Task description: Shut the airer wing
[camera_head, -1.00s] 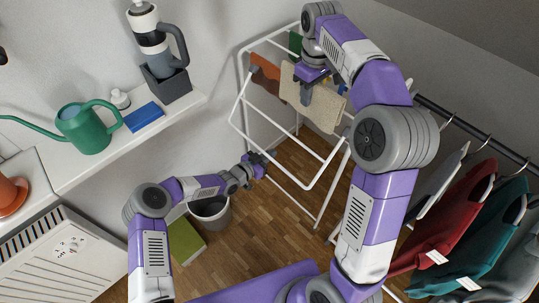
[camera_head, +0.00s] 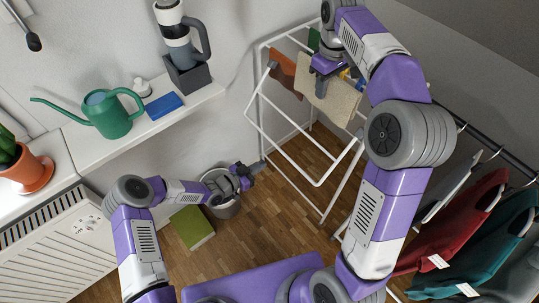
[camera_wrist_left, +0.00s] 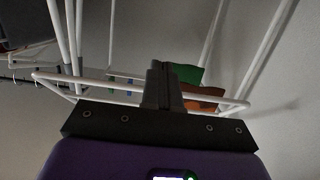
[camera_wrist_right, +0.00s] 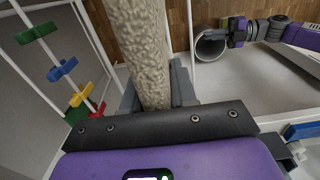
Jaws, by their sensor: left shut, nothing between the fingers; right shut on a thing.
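The white airer (camera_head: 262,125) stands in the back corner. Its wing, a white tube frame (camera_head: 283,152), slopes down from the rack toward the room. My right gripper (camera_head: 322,84) is at the top of the airer, shut on a beige towel (camera_head: 338,102). In the right wrist view the towel (camera_wrist_right: 140,45) runs between the fingers (camera_wrist_right: 157,88); whether a rail lies inside it is hidden. My left gripper (camera_head: 252,170) is shut and empty, low and left of the wing, above a bucket. In the left wrist view its closed fingers (camera_wrist_left: 160,85) stand before the airer's rails (camera_wrist_left: 215,102).
An orange-brown cloth (camera_head: 284,72) hangs beside the towel, and coloured pegs (camera_wrist_right: 62,70) sit on the rail. A grey bucket (camera_head: 226,208) and green box (camera_head: 192,227) stand on the floor. Clothes on a rail (camera_head: 455,228) are at right. A shelf (camera_head: 135,137) holds a green watering can (camera_head: 108,116).

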